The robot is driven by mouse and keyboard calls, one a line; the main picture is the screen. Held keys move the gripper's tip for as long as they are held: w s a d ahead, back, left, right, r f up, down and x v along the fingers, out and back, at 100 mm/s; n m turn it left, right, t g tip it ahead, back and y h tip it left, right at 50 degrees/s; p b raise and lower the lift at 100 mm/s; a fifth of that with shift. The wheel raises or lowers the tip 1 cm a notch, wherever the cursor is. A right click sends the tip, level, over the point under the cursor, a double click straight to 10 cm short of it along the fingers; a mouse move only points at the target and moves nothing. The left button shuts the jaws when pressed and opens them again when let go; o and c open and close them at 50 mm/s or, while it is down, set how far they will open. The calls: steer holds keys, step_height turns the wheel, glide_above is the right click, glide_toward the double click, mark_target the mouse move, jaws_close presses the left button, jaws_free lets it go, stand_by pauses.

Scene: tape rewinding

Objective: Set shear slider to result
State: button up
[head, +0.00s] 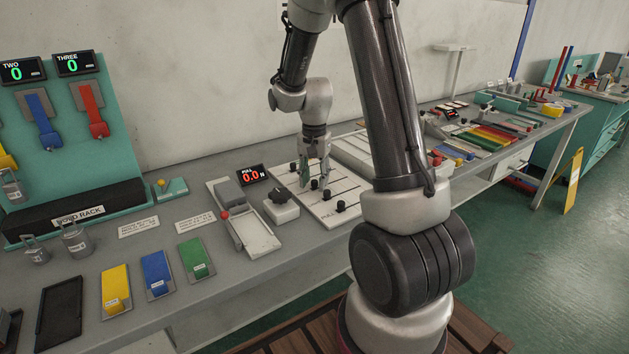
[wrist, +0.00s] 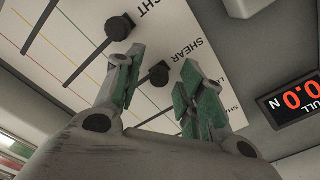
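The white slider panel (head: 345,190) lies flat on the bench, with several black knobs on thin slots. My gripper (head: 315,178) points down over it, with its green-padded fingers apart. In the wrist view, the black shear knob (wrist: 158,74) shows between the two fingers of the gripper (wrist: 163,85), beside the printed word SHEAR (wrist: 188,48). I see no clear contact. Another knob (wrist: 120,27) sits at the neighbouring slot, beside a label ending in "GHT". The fingers hide part of the panel. The pull display (head: 251,175) reads 0.0 N in red.
A grey block with a black dial (head: 281,207) stands left of the panel, beside a pull rig (head: 243,220) with a red ball. Yellow, blue and green strips (head: 157,273) lie further left. A pale panel (head: 352,152) lies behind.

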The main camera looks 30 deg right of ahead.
mark_target(348, 177)
steer(key=shift+f, duration=0.4)
jaws_close()
steer(key=d, duration=1.2)
steer(key=shift+w+d+r, duration=0.1)
steer(key=shift+w+d, duration=0.1)
steer(key=shift+w, duration=0.05)
jaws_free()
